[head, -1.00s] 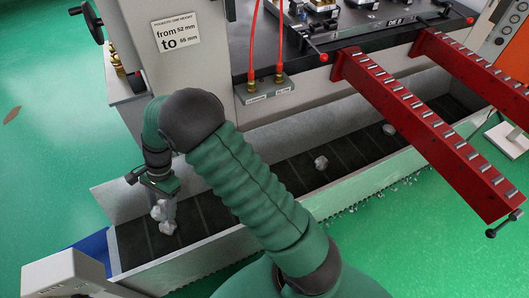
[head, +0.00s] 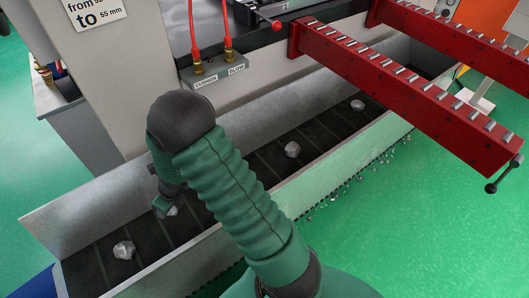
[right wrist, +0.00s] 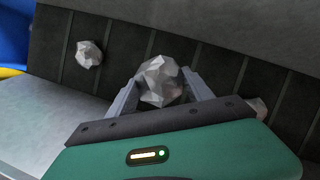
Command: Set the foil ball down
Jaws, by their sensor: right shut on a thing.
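My right gripper (head: 165,206) hangs low over the dark slatted belt of the long grey trough. In the right wrist view its two grey fingers (right wrist: 160,84) are shut on a crumpled silvery foil ball (right wrist: 159,79), one on each side. In the head view this ball (head: 173,211) is partly hidden by the gripper and arm. I cannot tell whether it touches the belt (head: 205,210). Another foil ball (head: 123,250) lies on the belt to the lower left; it also shows in the right wrist view (right wrist: 89,54). My left gripper is not in view.
Two more foil balls, one nearer (head: 292,149) and one farther (head: 357,105), lie along the belt to the right. A metal side wall (head: 110,205) slopes up behind the belt. Red beams (head: 400,75) jut out over the trough's far right part.

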